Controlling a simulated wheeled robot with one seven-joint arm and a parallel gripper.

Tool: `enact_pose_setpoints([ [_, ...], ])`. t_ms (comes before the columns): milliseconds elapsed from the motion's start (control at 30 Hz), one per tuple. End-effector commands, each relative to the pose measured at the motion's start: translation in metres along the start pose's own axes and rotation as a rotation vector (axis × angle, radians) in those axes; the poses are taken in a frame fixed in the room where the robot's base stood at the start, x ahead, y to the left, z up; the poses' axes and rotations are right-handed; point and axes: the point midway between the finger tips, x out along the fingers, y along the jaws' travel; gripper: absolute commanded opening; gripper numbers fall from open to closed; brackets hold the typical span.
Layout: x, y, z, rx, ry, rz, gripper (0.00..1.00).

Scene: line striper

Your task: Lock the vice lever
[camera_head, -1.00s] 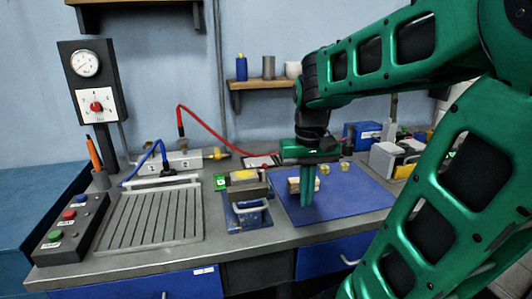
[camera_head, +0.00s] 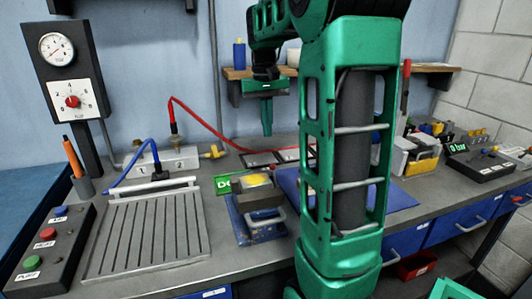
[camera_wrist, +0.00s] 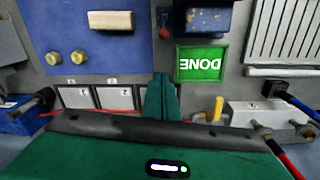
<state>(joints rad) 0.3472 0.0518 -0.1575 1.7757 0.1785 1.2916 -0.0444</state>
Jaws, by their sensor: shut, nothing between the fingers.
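In the wrist view, the vice's blue body (camera_wrist: 205,18) is cut by the top edge. A dark rod with a red knob (camera_wrist: 165,33) is beside it; I cannot tell for sure whether this is the lever. My gripper (camera_head: 267,133) is shut and empty, pointing down above the back of the bench, behind the vice and apart from it. Its fingers (camera_wrist: 160,82) also show in the wrist view.
A green sign (camera_wrist: 203,63) reading DONE stands by the vice. A blue mat (camera_wrist: 60,20) holds a pale block (camera_wrist: 110,20) and two brass pieces. A slotted plate (camera_head: 150,235) lies left. A red hose (camera_head: 205,120) runs behind. My arm hides part of the mat.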

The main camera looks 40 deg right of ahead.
Motion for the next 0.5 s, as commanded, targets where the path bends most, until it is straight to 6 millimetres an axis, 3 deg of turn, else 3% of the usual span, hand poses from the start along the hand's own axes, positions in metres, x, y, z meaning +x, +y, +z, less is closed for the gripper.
enact_pose_setpoints([
  [167, 0.017, 0.002, 0.0, 0.003, -0.004, 0.001, 0.0],
  [500, 0.079, 0.002, 0.001, 0.003, -0.005, 0.0, 0.0],
])
